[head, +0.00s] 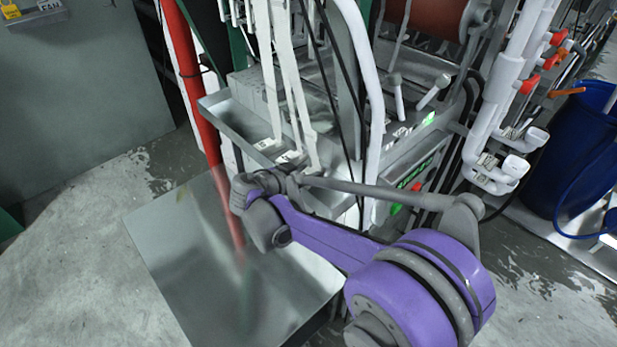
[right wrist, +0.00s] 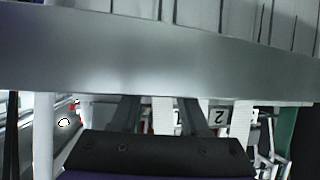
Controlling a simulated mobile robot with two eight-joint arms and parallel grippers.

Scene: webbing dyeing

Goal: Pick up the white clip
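Which one is the task's clip I cannot tell. My right gripper (right wrist: 158,102) has its two dark fingers apart, with no visible hold on anything. In the head view my purple right arm reaches to the tray, and its fingertips are hard to make out. My left gripper is not in view.
The metal tray (head: 228,124) has a raised wall that crosses the right wrist view (right wrist: 150,55) close to the fingertips. A red pipe (head: 193,80), white pipes (head: 505,85) and a blue barrel (head: 585,150) stand around. A flat metal plate (head: 180,265) lies below, with open floor at left.

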